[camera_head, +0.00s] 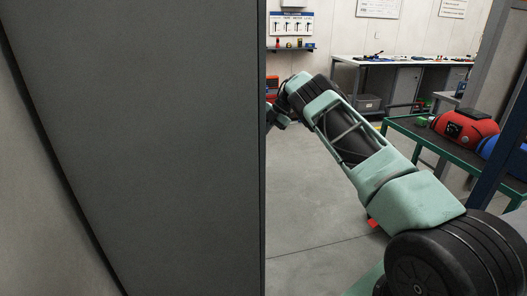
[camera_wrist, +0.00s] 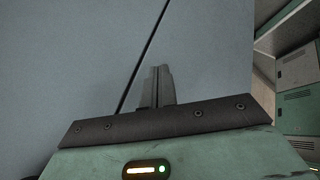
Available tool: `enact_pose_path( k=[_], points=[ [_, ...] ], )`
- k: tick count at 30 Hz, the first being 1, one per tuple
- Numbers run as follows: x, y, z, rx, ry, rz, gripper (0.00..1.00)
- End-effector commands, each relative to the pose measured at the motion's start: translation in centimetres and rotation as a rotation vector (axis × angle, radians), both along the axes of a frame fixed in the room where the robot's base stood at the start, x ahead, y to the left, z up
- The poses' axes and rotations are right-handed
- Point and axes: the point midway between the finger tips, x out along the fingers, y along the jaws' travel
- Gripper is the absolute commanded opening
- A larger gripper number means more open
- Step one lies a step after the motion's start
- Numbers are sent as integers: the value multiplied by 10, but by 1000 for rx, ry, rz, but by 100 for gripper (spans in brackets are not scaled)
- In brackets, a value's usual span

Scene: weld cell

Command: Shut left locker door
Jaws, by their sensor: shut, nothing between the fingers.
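A large dark grey flat panel (camera_head: 150,140), which looks like the locker door or locker side, fills the left half of the head view close up. Its straight right edge stands upright near the picture's middle. My arm reaches past this edge, and my gripper is hidden behind it there. In the wrist view my gripper (camera_wrist: 160,72) is shut and empty, its fingers together. A blue-grey flat surface (camera_wrist: 210,50) fills most of that view behind the fingers, crossed by a slanted dark seam. I cannot tell whether the fingertips touch it.
Green and grey vented locker fronts (camera_wrist: 297,103) show at the right of the wrist view. In the head view, a green cart (camera_head: 430,140) with a red machine (camera_head: 465,128) stands at right. A workbench (camera_head: 400,62) stands at the back.

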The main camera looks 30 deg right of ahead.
Motion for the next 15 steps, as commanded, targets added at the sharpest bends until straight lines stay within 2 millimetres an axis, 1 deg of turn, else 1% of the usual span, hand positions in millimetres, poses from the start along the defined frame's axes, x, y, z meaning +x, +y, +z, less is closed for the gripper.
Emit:
enact_pose_path(
  k=[1,9,12,15],
  points=[
    [-3,-9,9,-3,-3,-2,0],
    [-17,-47,56,-8,1,-6,0],
    [-20,-55,68,-8,2,-7,0],
    [-22,-60,74,-8,4,-6,0]
  ],
)
